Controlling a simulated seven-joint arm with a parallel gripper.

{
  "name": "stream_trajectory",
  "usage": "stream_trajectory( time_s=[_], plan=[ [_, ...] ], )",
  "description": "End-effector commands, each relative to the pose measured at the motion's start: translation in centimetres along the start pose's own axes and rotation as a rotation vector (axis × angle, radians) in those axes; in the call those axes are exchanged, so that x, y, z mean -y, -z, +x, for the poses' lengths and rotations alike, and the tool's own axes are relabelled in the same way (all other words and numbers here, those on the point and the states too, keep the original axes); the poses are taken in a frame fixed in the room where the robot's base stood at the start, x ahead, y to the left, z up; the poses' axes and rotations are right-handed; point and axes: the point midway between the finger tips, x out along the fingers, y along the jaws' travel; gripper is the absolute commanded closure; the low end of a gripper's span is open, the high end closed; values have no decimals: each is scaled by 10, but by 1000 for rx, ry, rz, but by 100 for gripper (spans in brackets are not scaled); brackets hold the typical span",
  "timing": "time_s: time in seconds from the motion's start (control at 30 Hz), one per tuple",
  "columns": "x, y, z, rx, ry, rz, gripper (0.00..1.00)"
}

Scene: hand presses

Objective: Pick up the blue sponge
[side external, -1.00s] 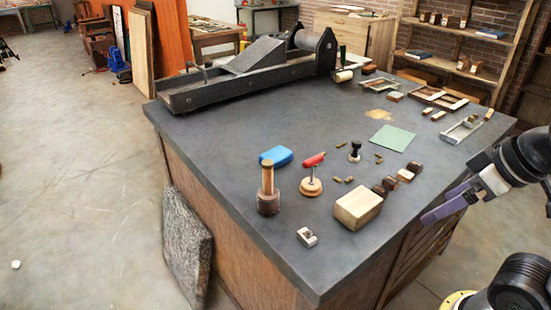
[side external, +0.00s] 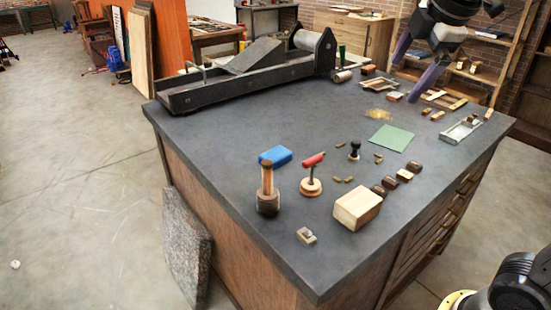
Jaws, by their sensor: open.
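The blue sponge (side external: 275,156) lies flat on the dark worktop, left of centre. A round dark-based tool with an upright wooden handle stands just in front of it and hides a little of its near edge. My gripper (side external: 408,74) hangs above the back right part of the worktop, fingers pointing down. Its two purple fingers are spread apart with nothing between them. It is well apart from the sponge, up and to the right of it.
A wooden block (side external: 357,208) lies to the front right. A long grey press (side external: 245,75) fills the back left. The worktop left of the sponge is clear.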

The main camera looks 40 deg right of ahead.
Motion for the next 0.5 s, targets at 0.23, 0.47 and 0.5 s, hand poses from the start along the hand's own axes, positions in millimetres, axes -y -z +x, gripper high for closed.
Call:
stream_trajectory(
  time_s=[0.23, 0.47, 0.5],
  plan=[
    [-82, 50, 31, 93, 23, -275, 0],
    [-130, 99, 86, 170, 65, -480, 0],
    [-135, 107, 98, 182, 75, -510, 0]
  ],
)
